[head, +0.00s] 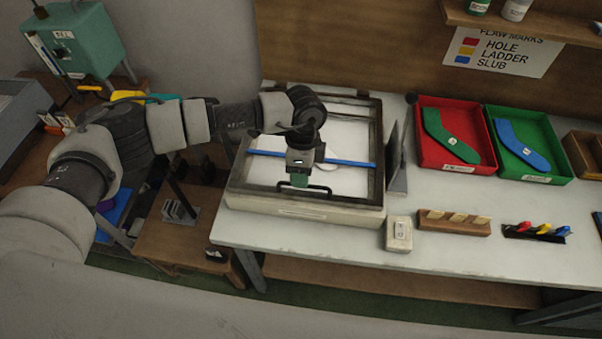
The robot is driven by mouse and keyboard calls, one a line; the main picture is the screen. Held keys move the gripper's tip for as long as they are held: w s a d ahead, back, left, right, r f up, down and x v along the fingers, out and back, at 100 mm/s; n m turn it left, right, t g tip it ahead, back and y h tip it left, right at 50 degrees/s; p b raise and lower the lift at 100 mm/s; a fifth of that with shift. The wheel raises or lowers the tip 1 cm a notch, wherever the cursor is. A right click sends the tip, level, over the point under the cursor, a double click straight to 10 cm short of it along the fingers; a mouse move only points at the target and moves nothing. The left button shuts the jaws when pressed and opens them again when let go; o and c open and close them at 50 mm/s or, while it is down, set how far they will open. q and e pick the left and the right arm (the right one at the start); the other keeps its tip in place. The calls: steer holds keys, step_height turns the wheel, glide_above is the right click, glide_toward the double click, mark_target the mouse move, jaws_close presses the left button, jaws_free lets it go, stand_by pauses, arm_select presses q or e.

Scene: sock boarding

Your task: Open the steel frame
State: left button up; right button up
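The steel frame (376,150) is a dark rectangular frame lying flat on a pale box (285,208) with a white top. A dark bar handle (322,190) is at its front edge. A blue strip (345,163) crosses the white surface from left to right. My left gripper (299,183) points down over the front of the frame, close to the left end of the handle. Whether it touches the handle and how wide its fingers stand is unclear. My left wrist hides part of the frame and the strip. My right gripper is out of view.
A dark upright plate (397,160) stands right of the box. A small white switch box (398,234) and a wooden block (453,223) are in front. Red (424,106) and green (560,178) trays hold sock-shaped pieces.

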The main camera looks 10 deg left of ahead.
arm_select(q)
steer(key=shift+s+f, duration=0.2)
steer(key=shift+f, duration=0.8)
steer(key=shift+c, duration=0.2)
jaws_close()
